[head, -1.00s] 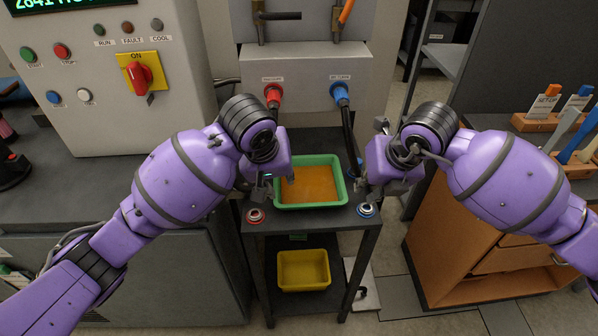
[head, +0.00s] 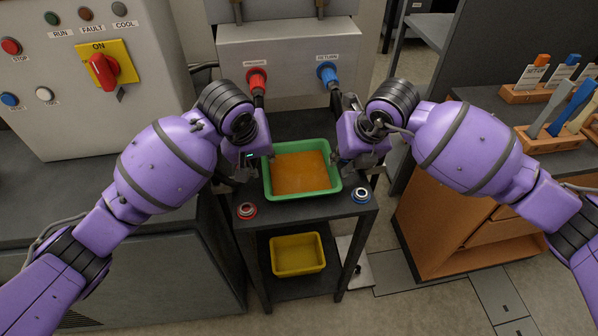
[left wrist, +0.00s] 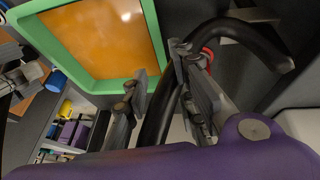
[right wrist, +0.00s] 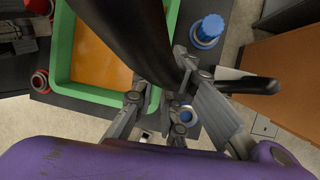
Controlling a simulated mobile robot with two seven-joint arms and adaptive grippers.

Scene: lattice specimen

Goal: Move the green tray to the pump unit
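The green tray (head: 267,183), a shallow open box with an orange inside, sits on top of a small black stand (head: 300,212). The grey box with a red and a blue coupling (head: 290,52) behind it appears to be the pump unit. My left gripper (head: 247,168) is at the tray's left side, fingers apart, near the green rim (left wrist: 152,30). My right gripper (head: 345,165) is at the tray's right side, fingers also apart, near the rim (right wrist: 62,45). The fingertips are partly hidden in the head view, so contact with the rim is unclear.
Black hoses (right wrist: 140,35) hang behind the tray close to both grippers. A red-ringed port (head: 247,211) and a blue-ringed port (head: 360,195) flank the tray's front. A yellow tray (head: 297,272) sits on the shelf below. A wooden cabinet (head: 455,225) stands to the right.

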